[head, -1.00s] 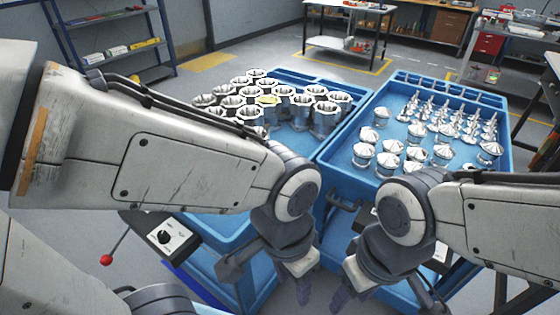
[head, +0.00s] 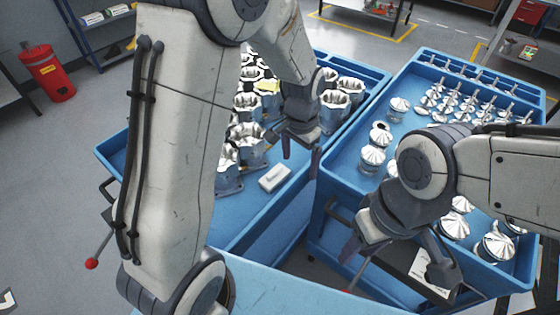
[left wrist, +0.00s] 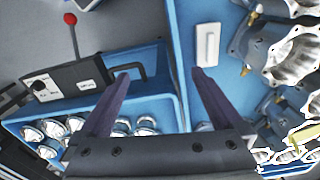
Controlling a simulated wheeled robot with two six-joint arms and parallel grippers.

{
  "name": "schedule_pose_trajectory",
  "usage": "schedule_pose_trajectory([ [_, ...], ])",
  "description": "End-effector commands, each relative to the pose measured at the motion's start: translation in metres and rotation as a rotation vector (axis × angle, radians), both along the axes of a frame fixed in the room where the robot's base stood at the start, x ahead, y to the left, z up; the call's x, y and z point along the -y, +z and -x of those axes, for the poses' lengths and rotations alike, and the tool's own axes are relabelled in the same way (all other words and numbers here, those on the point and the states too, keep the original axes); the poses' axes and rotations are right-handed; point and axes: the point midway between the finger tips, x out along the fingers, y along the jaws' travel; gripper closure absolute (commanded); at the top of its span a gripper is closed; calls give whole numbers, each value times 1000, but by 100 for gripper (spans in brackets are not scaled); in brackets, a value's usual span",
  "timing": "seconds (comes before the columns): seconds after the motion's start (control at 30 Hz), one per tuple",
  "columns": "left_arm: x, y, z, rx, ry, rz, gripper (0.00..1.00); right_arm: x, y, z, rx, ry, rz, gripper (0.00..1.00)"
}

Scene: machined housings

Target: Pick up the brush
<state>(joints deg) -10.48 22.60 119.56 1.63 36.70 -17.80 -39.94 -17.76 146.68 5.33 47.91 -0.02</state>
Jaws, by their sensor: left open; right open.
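A small white block-like item (head: 275,177), which looks like the brush, lies on the blue left cart beside the metal housings. No bristles can be made out. It also shows in the left wrist view (left wrist: 207,44), just beyond the tip of the right-hand finger. My left gripper (head: 301,155) is open and empty, above the cart's right side and a little to the right of the white item. In the left wrist view my left gripper (left wrist: 160,75) has its fingers wide apart over the cart edges. My right gripper (head: 356,262) is open and low before the right cart.
Hollow metal housings (head: 335,100) stand on the left cart; one has a yellow-lit top (head: 267,87). The right cart (head: 345,165) holds cone-topped and stemmed metal parts. A narrow gap separates the carts. A red bin (head: 48,75) stands on the floor at far left.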

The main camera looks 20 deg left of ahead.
Motion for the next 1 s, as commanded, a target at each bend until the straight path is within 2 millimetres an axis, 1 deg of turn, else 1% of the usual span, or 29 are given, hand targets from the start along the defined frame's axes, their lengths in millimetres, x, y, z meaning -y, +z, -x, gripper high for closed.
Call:
schedule_pose_trajectory([
  [0.03, -22, -12, -18, -12, 27, -6, 0, 0, 9, 0, 0, 0, 0, 48],
  [0.1, -45, -30, -36, -15, 43, -12, 0, 0, 14, 0, 0, 0, 0, 48],
  [0.2, -70, -50, -52, -17, 56, -17, 0, 0, 17, 0, 0, 0, 0, 48],
  [0.3, -84, -62, -60, -17, 62, -19, 0, 0, 19, 0, 0, 0, 0, 48],
  [0.4, -89, -75, -62, -21, 63, -20, 0, 0, 21, 0, 0, 0, 0, 48],
  [0.6, -89, -107, -62, -21, 62, -20, 0, 0, 26, 0, 0, 0, 0, 48],
  [0.7, -88, -116, -62, -19, 62, -20, 0, 0, 27, 0, 0, 0, 0, 48],
  [0.87, -89, -126, -64, -20, 62, -20, 0, 0, 31, 0, 0, 0, 0, 48],
  [1.0, -90, -143, -67, -21, 63, -20, 0, 0, 40, 0, 0, 0, 0, 48],
])
